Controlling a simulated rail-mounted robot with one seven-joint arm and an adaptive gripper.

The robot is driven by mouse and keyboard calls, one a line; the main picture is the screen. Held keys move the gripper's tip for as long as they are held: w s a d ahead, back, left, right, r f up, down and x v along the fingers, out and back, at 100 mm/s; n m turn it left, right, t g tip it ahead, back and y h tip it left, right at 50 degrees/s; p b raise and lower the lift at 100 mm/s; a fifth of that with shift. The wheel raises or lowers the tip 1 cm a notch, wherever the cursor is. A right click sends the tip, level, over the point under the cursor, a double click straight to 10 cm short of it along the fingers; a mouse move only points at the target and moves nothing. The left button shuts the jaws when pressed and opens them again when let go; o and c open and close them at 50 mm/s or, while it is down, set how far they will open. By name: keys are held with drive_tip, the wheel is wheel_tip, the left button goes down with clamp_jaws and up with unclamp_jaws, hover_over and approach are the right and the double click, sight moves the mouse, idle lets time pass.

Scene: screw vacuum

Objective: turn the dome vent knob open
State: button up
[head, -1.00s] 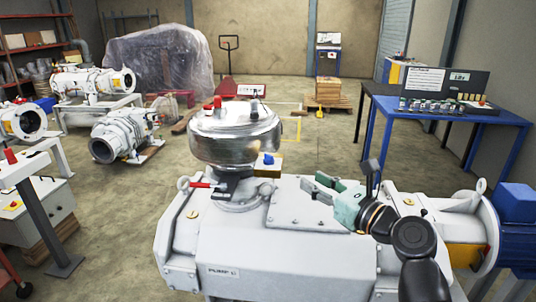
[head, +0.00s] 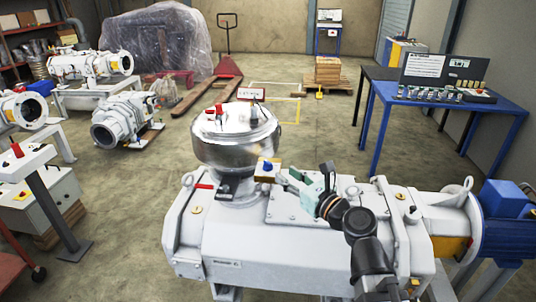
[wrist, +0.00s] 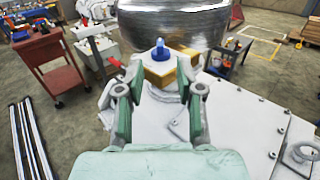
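The shiny metal dome (head: 235,145) stands on the left part of the pale grey pump (head: 300,247). On its top are a red knob (head: 219,109) and a darker fitting (head: 254,113); I cannot tell which is the vent knob. A blue knob (head: 267,166) sits on a yellow and white block (head: 272,173) at the dome's lower right; this blue knob also shows in the wrist view (wrist: 160,49). My green gripper (head: 286,180) is just right of that block. In the wrist view its fingers (wrist: 159,88) are spread and empty, with the block beyond them.
A red-handled lever (head: 204,186) is at the dome's lower left. Lifting eyes and bolts stand up from the pump top. A blue table (head: 440,105) with a case is at the right. Other pumps (head: 91,64) stand at the left.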

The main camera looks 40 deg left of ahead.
sight(271, 164)
drive_tip(key=p+x, duration=0.1)
drive_tip(key=x, duration=0.8)
drive_tip(key=shift+a+f, duration=0.15)
clamp_jaws()
